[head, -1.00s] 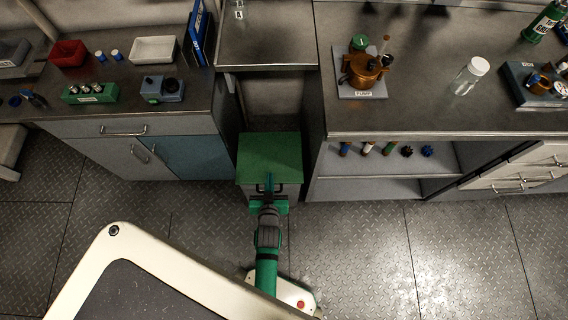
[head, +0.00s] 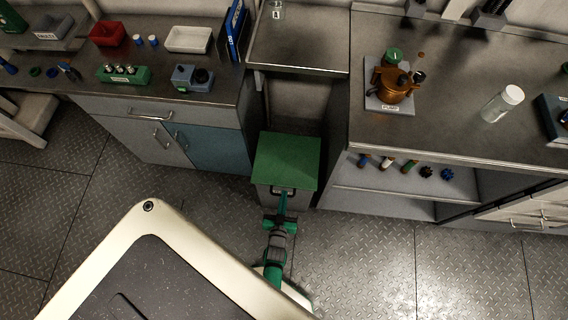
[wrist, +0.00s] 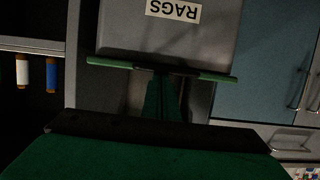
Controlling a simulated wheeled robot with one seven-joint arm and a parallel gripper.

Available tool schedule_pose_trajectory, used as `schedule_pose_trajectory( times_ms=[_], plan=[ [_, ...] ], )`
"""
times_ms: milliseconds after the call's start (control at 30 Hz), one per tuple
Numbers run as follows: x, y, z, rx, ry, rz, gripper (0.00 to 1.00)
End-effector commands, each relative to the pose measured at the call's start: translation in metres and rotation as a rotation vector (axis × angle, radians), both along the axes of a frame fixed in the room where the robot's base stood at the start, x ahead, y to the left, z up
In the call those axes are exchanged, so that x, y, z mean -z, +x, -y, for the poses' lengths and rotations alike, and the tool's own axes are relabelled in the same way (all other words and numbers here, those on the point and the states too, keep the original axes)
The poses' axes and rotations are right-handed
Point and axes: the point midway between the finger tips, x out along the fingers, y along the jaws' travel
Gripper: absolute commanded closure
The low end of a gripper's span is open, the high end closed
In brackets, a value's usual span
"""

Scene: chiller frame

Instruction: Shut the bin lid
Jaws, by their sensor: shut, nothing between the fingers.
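The bin (head: 291,195) stands on the floor in the gap between the cabinets. Its green lid (head: 287,160) lies flat over the top, with no gap that I can make out. A dark handle (head: 283,190) sits at the lid's front edge. In the wrist view, the bin front (wrist: 205,35) carries an upside-down RAGS label, and the lid's edge (wrist: 110,62) runs along its rim. My gripper (head: 282,204) is shut and empty at the lid's front edge, close to the handle; its fingers also show in the wrist view (wrist: 163,98). I cannot tell whether they touch the handle.
A cabinet with a blue door (head: 218,148) stands left of the bin. An open shelf unit (head: 400,195) with small bottles stands close on its right. A low metal counter (head: 300,50) is behind. Floor plates (head: 350,260) are clear at front right.

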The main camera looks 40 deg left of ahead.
Motion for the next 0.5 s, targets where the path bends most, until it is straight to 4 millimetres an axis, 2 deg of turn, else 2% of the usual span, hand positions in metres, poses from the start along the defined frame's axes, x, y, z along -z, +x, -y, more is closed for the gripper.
schedule_pose_trajectory(
  times_ms=[33,267,500],
  plan=[
    [0.023,-0.012,0.008,0.001,-0.024,-0.047,1.0],
    [0.032,-0.015,0.012,0.008,-0.026,-0.053,1.0],
    [0.034,-0.014,0.013,0.011,-0.027,-0.053,1.0]
  ],
)
